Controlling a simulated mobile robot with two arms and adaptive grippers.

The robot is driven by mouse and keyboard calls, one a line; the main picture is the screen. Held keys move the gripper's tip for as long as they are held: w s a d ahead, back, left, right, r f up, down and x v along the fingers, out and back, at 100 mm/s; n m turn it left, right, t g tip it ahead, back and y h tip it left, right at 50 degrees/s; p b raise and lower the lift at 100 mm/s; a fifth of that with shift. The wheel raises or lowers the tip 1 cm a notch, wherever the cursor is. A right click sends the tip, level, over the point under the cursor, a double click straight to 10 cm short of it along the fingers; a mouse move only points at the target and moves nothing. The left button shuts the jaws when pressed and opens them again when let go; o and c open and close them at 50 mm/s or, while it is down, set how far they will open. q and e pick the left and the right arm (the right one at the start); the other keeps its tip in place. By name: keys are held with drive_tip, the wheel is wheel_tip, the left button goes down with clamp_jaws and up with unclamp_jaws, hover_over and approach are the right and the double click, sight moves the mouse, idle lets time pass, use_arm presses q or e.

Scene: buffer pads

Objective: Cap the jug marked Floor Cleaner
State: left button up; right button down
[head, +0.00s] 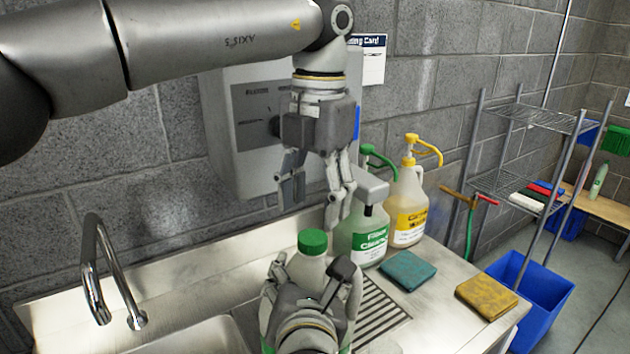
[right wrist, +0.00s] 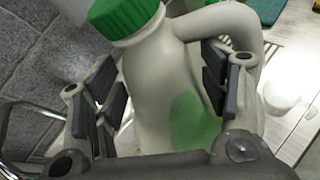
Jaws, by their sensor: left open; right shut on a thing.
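A whitish jug (head: 309,268) with a green screw cap (head: 312,242) on its mouth stands upright at the front of the counter. My right gripper (head: 315,278) is shut around its body. In the right wrist view the jug (right wrist: 160,75) sits between the pads, with its handle to the right and a green patch low on its side; no wording on it is readable. The green cap (right wrist: 123,14) sits on the neck; its tightness cannot be told. My left gripper (head: 312,205) is open and empty, pointing down above the cap and apart from it.
Behind stand a jug labelled Floor Cleaner (head: 368,243) and a yellow-labelled pump jug (head: 408,205). A teal sponge (head: 407,270) and a yellow one (head: 486,296) lie right. A tap (head: 105,270) and sink are left. A grey dispenser (head: 225,130) hangs behind my left gripper.

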sight(312, 235)
use_arm(q)
drive_tip(key=shift+s+a+f, duration=0.1)
drive_tip(key=shift+a+f, duration=0.05)
drive_tip(key=shift+f, duration=2.5)
drive_tip(key=shift+c, duration=0.4)
drive_tip(key=c, duration=1)
drive_tip(key=o, duration=1.2)
wheel_tip(312, 235, up, 12)
drive_tip(key=shift+w+d, duration=0.25)
drive_tip(key=shift+w, duration=0.1)
drive_tip(key=shift+f, duration=0.1)
